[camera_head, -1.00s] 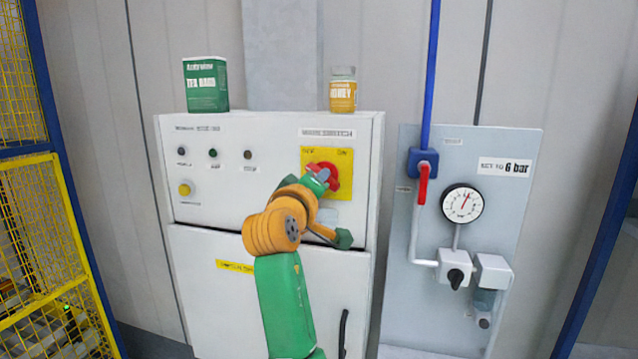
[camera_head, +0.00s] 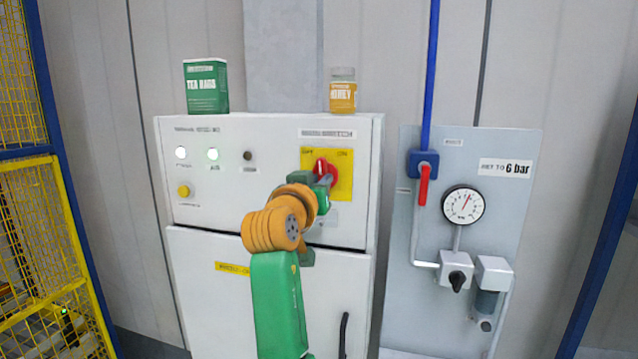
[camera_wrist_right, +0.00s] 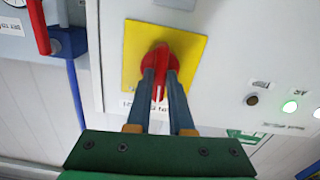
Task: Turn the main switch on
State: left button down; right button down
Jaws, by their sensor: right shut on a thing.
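The main switch is a red rotary handle (camera_head: 328,170) on a yellow plate (camera_head: 343,185) at the upper right of the white cabinet front. The plate reads OFF at left and ON at right. My right gripper (camera_head: 328,180) is at the handle, with my green and orange arm covering part of it. In the right wrist view my two fingers (camera_wrist_right: 160,92) are shut on the red handle's grip (camera_wrist_right: 161,78), one on each side. On the cabinet's upper left, two lamps (camera_head: 181,153) (camera_head: 213,154) glow white-green; a third lamp (camera_head: 248,155) is dark. My left gripper is not in view.
A green tea bags box (camera_head: 206,86) and a honey jar (camera_head: 343,92) stand on the cabinet top. Right of the cabinet is a panel with a red lever (camera_head: 423,186), a gauge (camera_head: 463,205) and a black knob (camera_head: 457,280). A yellow mesh fence (camera_head: 50,230) is at left.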

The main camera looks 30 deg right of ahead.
jog(key=shift+r+m, duration=0.15)
jog(key=shift+m, duration=0.55)
jog(key=c, duration=0.9)
grip_release()
jog(key=shift+o, duration=0.5)
jog(key=shift+d, duration=0.1)
jog(key=b+v, duration=0.4)
jog(key=v, duration=0.3)
jog(key=shift+w, duration=0.1)
